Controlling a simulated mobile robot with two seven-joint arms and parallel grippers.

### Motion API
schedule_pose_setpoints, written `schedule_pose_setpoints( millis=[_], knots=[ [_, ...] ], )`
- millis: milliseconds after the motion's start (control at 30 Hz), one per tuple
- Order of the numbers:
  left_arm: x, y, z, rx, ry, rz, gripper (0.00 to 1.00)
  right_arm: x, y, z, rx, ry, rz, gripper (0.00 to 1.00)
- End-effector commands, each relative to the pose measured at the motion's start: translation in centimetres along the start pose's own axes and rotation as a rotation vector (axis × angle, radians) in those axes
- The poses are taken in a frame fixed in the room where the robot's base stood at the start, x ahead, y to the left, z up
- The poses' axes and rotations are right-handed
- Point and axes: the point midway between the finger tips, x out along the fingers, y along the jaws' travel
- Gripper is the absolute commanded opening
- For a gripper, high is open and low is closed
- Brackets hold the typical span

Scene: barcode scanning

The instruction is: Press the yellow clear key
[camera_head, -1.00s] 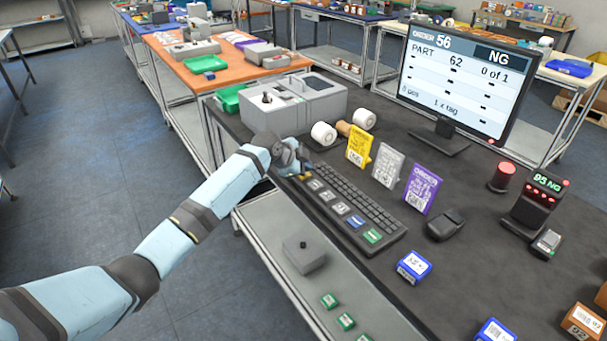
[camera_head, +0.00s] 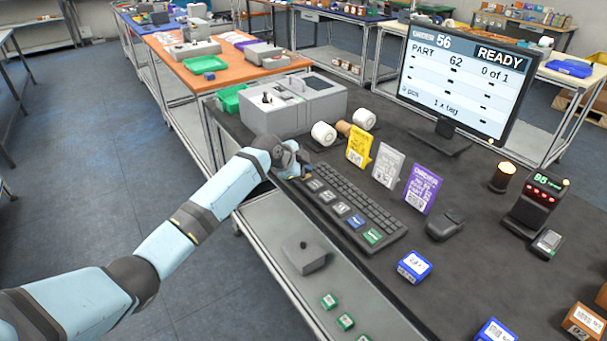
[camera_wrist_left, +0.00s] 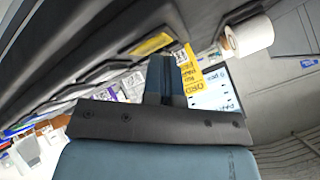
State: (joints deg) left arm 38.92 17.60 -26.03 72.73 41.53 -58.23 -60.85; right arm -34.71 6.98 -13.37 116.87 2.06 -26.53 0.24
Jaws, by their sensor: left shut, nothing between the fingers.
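The keyboard (camera_head: 352,203) lies along the table's front edge, with a row of larger coloured keys on its near side. The yellow key (camera_wrist_left: 152,44) shows in the left wrist view just above and left of my fingertips; in the head view my gripper mostly hides it at the keyboard's far left end. My left gripper (camera_head: 304,172) is shut and empty, its tips over that end. Its closed fingers also show in the left wrist view (camera_wrist_left: 166,75). I cannot tell whether they touch the key. The monitor (camera_head: 464,78) reads READY. My right gripper is in neither view.
Yellow (camera_head: 360,146), grey (camera_head: 388,165) and purple (camera_head: 421,188) cards stand behind the keyboard. A grey machine (camera_head: 300,104) and paper rolls (camera_head: 324,133) are beyond my gripper. A lamp (camera_head: 502,177) glows amber near a red-lit display unit (camera_head: 534,200). Blue boxes (camera_head: 414,267) lie right.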

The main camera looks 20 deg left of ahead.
Motion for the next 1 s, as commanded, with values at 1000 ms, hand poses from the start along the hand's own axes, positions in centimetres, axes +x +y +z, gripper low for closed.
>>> schedule_pose_setpoints(
  millis=[1000],
  knots=[
    [-2.2, -1.6, -1.6, 0.0, 0.0, 0.0, 0.0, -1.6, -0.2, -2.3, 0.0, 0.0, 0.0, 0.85]
  ],
)
